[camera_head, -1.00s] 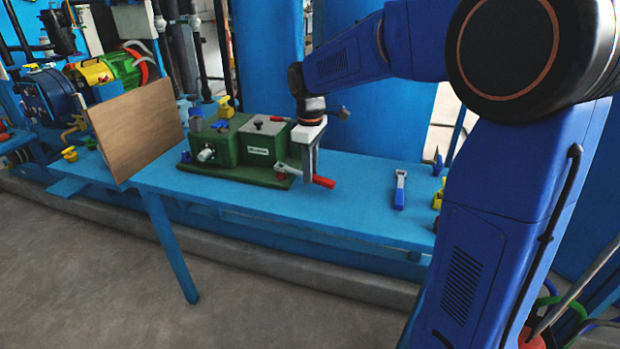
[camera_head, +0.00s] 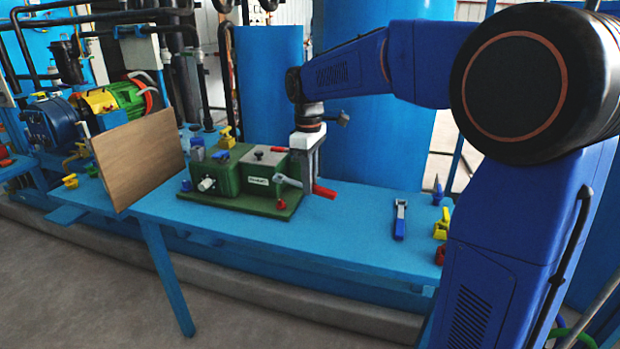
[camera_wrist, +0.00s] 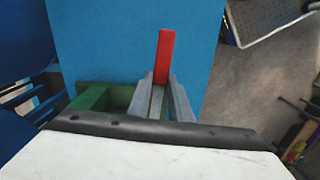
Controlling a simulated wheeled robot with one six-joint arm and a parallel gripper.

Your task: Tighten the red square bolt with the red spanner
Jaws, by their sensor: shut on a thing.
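The red spanner, with a red handle (camera_head: 324,192) and grey head, is held above the table at the right end of the green block (camera_head: 228,176). My gripper (camera_head: 311,190) points down and is shut on it. In the wrist view the red handle (camera_wrist: 165,55) sticks out past the fingers of my gripper (camera_wrist: 162,85). A small red part (camera_head: 281,204), seemingly the red square bolt, stands at the front right of the green base plate. The spanner head shows above it with a visible gap. The bolt cannot be made out in the wrist view.
A blue-handled spanner (camera_head: 399,222) lies on the blue table (camera_head: 350,230) to the right. A yellow part (camera_head: 441,225) and a blue cone (camera_head: 437,190) stand near the right end. A brown board (camera_head: 138,160) stands upright at the left. The table front is mostly clear.

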